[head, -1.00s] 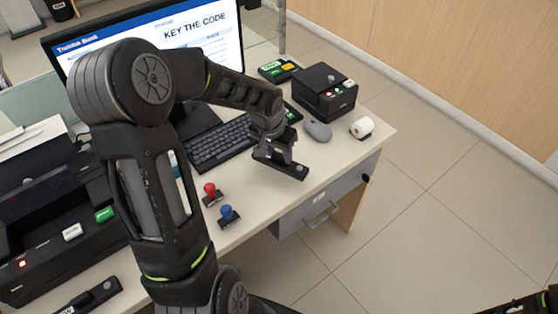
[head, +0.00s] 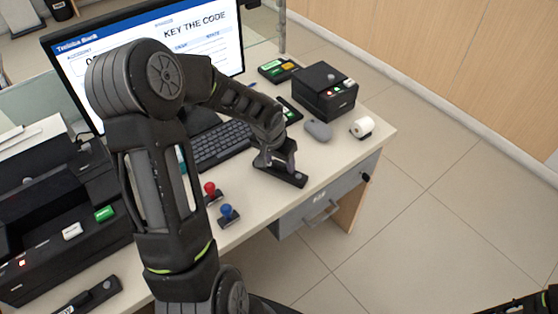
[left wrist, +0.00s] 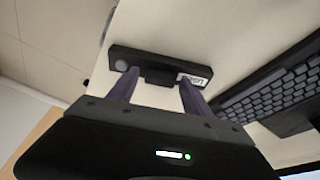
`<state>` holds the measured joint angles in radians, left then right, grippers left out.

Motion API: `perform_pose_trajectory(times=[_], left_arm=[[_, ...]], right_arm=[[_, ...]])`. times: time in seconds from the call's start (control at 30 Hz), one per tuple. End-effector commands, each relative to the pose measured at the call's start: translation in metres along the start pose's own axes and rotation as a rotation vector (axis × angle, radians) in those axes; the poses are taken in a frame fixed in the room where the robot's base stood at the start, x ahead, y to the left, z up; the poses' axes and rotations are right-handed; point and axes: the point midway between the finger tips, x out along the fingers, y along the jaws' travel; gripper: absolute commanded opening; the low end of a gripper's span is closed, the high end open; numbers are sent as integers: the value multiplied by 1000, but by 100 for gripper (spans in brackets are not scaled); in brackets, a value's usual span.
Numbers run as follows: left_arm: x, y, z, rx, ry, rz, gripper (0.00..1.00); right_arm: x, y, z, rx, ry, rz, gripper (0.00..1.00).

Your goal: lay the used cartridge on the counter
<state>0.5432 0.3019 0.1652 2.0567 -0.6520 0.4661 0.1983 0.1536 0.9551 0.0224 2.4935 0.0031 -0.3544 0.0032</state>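The used cartridge (head: 291,178) is a flat black bar lying on the counter (head: 238,240), near its front edge above the drawer. In the left wrist view the cartridge (left wrist: 150,62) shows a white label at one end, a round grey spot at the other and a small dark tab in the middle. My left gripper (head: 275,160) is right over it. In the left wrist view the fingers of my left gripper (left wrist: 158,82) are spread on either side of the tab, with small gaps.
A red stamp (head: 210,190) and a blue stamp (head: 228,213) stand left of the cartridge. A printer (head: 60,240) and another black cartridge (head: 88,296) are at left.

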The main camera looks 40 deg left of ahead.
Motion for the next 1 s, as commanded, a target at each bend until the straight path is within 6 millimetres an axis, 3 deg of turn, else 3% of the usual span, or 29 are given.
perform_pose_trajectory(times=[0.47, 1.0], left_arm=[[-10, 0, -1, -1, 1, -1, 62], [-110, 0, -2, 0, 4, -2, 62]], right_arm=[[-3, -1, 0, 1, -1, 1, 36], [-2, 0, 0, 1, -1, 1, 36]])
